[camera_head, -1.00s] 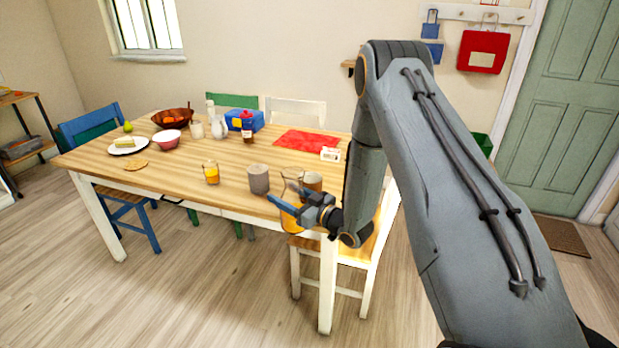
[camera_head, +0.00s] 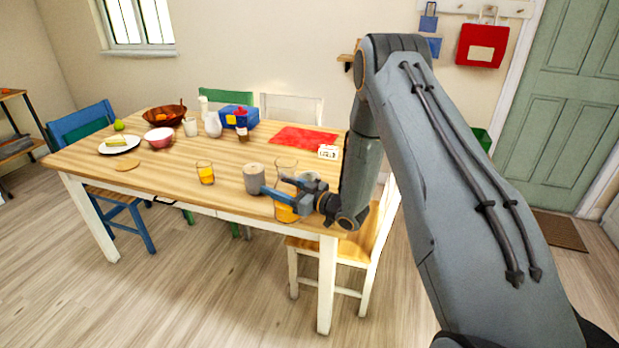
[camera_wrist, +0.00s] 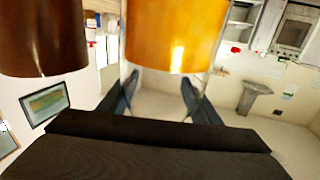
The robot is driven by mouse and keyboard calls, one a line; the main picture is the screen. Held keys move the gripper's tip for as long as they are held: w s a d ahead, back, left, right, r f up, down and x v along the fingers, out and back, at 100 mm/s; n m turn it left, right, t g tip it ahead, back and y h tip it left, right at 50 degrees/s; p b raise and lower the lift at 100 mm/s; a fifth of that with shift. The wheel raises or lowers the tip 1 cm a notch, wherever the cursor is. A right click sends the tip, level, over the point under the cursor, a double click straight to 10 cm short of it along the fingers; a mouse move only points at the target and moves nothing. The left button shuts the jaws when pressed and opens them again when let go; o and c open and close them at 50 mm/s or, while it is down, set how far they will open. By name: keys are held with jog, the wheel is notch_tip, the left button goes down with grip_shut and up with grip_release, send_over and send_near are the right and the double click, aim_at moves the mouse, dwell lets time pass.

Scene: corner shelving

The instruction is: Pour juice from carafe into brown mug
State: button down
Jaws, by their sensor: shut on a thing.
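The glass carafe (camera_head: 286,213) holds orange juice and looks about upright at the table's near right corner. My gripper (camera_head: 281,187) is shut on the carafe, with a finger on either side of it. In the wrist view the juice-filled carafe (camera_wrist: 175,35) fills the top centre, beyond the fingers. The brown mug (camera_wrist: 42,40) is at the upper left there, beside the carafe and apart from it. I cannot tell whether the carafe touches the table.
A small white box (camera_head: 328,152) and a red mat (camera_head: 296,137) lie behind. A chair (camera_head: 345,252) stands at the near right corner.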

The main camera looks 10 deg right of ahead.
jog(key=shift+d+r+m, duration=0.1)
jog(key=shift+r+m, duration=0.1)
jog(key=shift+m, duration=0.1)
jog(key=shift+w+r+m, duration=0.1)
jog(key=shift+r+m, duration=0.1)
jog(key=shift+m, duration=0.3)
jog(key=shift+w+d+m+p, duration=0.15)
jog(key=shift+m+p, duration=0.25)
jog(key=shift+m, duration=0.6)
jog(key=m, duration=0.3)
jog(key=shift+w+d+f+m, duration=0.2)
jog(key=shift+w+d+m, duration=0.1)
jog(key=shift+w+d, duration=0.1)
jog(key=m, duration=0.1)
jog(key=f+m, duration=0.1)
jog(key=m, duration=0.1)
jog(key=shift+s+a+f, duration=0.2)
jog(key=shift+s+a, duration=0.1)
jog(key=shift+s+a+r+m+p, duration=0.15)
jog(key=shift+r+m+p, duration=0.3)
jog(key=shift+m, duration=0.55)
jog(key=shift+r+m+p, duration=0.5)
jog(key=shift+r+m, duration=0.15)
jog(key=shift+m, duration=0.15)
jog(key=shift+w+d+m, duration=0.2)
jog(key=shift+m, duration=0.2)
jog(key=shift+w+d+m+b, duration=0.25)
jog(key=shift+m+b, duration=0.1)
jog(key=shift+m, duration=0.25)
